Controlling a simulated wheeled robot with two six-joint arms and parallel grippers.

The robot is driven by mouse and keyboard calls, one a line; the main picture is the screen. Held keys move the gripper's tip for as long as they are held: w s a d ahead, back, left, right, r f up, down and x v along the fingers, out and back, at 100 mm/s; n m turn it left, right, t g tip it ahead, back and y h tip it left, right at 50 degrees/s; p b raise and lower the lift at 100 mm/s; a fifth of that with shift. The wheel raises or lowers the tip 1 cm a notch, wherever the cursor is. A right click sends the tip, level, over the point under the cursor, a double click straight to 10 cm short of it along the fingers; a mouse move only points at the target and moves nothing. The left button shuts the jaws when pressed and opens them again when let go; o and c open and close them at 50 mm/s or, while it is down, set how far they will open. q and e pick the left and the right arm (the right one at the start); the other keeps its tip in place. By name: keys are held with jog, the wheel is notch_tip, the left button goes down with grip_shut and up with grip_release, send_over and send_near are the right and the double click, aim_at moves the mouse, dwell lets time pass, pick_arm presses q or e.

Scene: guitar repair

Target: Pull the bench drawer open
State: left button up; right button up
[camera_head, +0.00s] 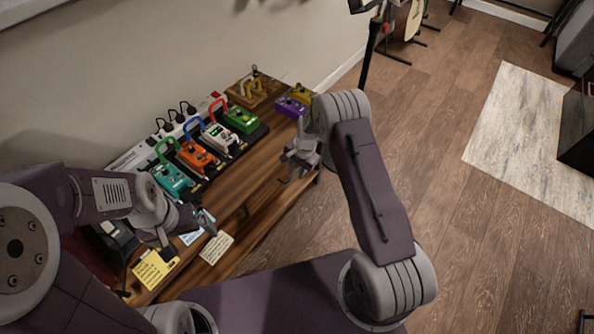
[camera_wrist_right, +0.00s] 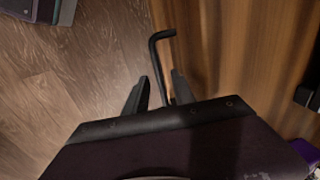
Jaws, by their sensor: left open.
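The wooden bench (camera_head: 262,155) runs along the wall in the head view. The drawer's black bar handle (camera_wrist_right: 157,52) stands out from the wooden drawer front (camera_wrist_right: 215,45) in the right wrist view. My right gripper (camera_wrist_right: 160,85) is open, with a finger on each side of the bar and small gaps showing. In the head view my right gripper (camera_head: 298,160) is at the front edge near the bench's far end. My left gripper (camera_head: 205,218) is open over the bench's near end, above the papers. The drawer front is mostly hidden in the head view.
Several coloured pedals, including a teal one (camera_head: 174,178) and a green one (camera_head: 241,119), stand on the bench. A purple pedal (camera_head: 291,106) is close behind my right gripper. A yellow note (camera_head: 152,268) and a white card (camera_head: 216,247) lie near my left gripper. Wooden floor (camera_head: 440,140) is clear at right.

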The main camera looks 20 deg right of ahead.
grip_shut()
dwell(1.4)
